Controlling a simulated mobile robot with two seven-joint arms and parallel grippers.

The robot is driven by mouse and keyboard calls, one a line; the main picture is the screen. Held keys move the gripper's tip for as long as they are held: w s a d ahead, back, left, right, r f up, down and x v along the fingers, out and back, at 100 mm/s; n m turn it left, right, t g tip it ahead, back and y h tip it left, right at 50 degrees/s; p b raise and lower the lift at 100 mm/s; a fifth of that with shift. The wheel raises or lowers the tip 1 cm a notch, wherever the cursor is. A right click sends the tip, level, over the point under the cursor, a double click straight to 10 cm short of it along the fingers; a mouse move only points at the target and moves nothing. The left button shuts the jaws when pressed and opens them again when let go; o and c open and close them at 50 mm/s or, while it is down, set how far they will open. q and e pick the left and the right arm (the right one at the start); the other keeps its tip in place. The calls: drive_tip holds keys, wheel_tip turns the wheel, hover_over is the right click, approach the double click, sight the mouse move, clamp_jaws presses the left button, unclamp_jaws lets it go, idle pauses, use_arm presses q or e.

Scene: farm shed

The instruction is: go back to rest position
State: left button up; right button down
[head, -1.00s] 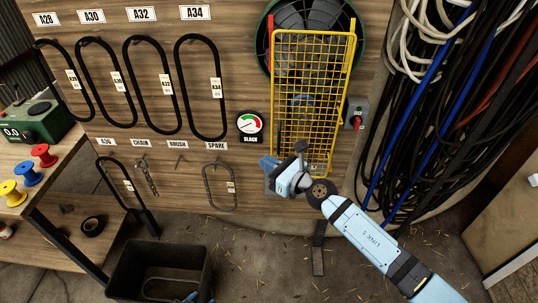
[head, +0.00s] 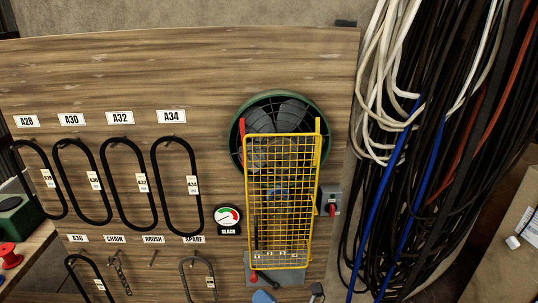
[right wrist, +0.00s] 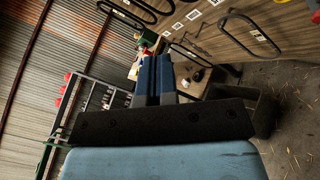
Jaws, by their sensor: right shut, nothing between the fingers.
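My right gripper (head: 262,297) shows only as small blue parts at the bottom edge of the head view, below the yellow mesh guard (head: 281,222). In the right wrist view the blue fingers of my right gripper (right wrist: 155,72) are side by side, shut and empty. They point toward the room, with the board's lower area beyond them. My left gripper is in neither view now.
The wooden board (head: 60,85) carries black belts (head: 177,188) on hooks, a slack gauge (head: 228,216) and a green-rimmed fan (head: 236,130) behind the guard. Cables (head: 400,170) hang at the right. A dark bin (right wrist: 262,108) stands on the floor.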

drive_tip(key=s+d+f+m+g+h, duration=0.1)
drive_tip(key=s+d+f+m+h, duration=0.2)
drive_tip(key=m, duration=0.7)
drive_tip(key=s+d+f+m+g+h, duration=0.1)
drive_tip(key=s+d+f+m+h, duration=0.2)
drive_tip(key=s+d+f+m, duration=0.4)
drive_tip(key=s+d+f+m+h, duration=0.3)
drive_tip(key=s+d+f+m, duration=0.2)
drive_tip(key=s+d+m, duration=0.5)
drive_tip(key=d+m, duration=0.1)
drive_tip(key=m, duration=0.3)
drive_tip(key=shift+d+m+g+h, duration=0.25)
drive_tip(key=shift+m+g+h, duration=0.05)
drive_tip(key=shift+m+g, duration=0.1)
